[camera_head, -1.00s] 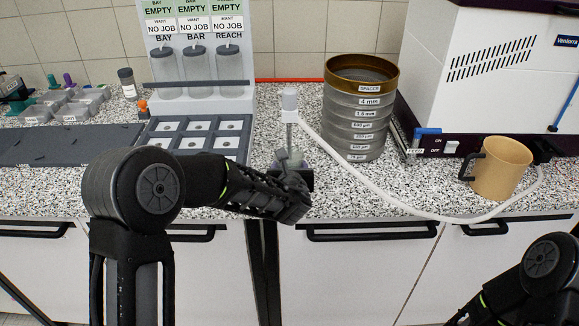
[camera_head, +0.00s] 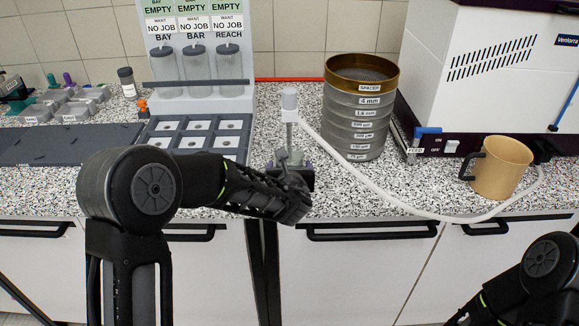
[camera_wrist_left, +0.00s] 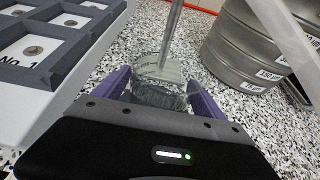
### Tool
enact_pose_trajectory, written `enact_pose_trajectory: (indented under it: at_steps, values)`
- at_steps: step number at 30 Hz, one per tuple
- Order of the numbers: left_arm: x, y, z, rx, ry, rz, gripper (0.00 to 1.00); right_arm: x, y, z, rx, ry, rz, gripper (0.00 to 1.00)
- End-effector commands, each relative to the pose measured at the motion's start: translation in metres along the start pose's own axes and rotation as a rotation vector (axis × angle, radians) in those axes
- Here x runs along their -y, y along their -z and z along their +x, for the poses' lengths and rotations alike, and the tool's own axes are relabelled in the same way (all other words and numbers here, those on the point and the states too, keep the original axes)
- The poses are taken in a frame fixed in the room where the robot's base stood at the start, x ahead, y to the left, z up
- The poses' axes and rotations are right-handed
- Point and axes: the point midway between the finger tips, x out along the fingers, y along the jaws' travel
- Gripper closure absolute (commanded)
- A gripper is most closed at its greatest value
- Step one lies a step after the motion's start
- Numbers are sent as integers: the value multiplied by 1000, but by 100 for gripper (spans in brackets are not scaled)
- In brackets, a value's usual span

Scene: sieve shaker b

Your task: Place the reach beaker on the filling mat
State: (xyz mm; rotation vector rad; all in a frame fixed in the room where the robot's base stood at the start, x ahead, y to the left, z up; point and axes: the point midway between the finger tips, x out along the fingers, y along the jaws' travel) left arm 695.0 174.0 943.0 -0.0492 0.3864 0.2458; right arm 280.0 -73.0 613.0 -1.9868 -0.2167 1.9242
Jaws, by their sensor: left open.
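A clear glass vessel (camera_wrist_left: 158,92) with dark contents stands on the speckled bench between the purple fingers of my left gripper (camera_wrist_left: 158,84). The fingers are open on either side of it; contact is not clear. A thin upright rod (camera_wrist_left: 172,35) rises at the vessel; whether it stands inside or behind is unclear. In the head view my left gripper (camera_head: 291,172) is at the bench's front edge and mostly hides the vessel. A jar under the REACH label (camera_head: 229,66) stands in the rack. A dark flat mat (camera_head: 60,147) lies at left. My right gripper is out of view.
A tall sieve stack (camera_head: 354,125) stands just right of the rod's white head (camera_head: 289,98). A white hose (camera_head: 390,195) runs right toward a tan mug (camera_head: 501,168) and the shaker (camera_head: 490,75). A compartment tray (camera_head: 158,144) is close on the left.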

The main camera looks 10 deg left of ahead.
Motion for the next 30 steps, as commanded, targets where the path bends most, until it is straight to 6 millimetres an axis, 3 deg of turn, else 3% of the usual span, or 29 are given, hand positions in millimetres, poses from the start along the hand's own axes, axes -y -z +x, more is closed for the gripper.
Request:
enact_pose_trajectory:
  at_steps: [15, 21, 30]
  values:
    - [0, 1, -98, 2, 3, 0, 19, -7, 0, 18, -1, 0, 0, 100]
    - [0, 1, -113, 0, 1, 2, 19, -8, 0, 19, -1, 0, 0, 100]
    - [0, 1, -113, 0, 1, 1, 19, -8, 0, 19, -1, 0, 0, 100]
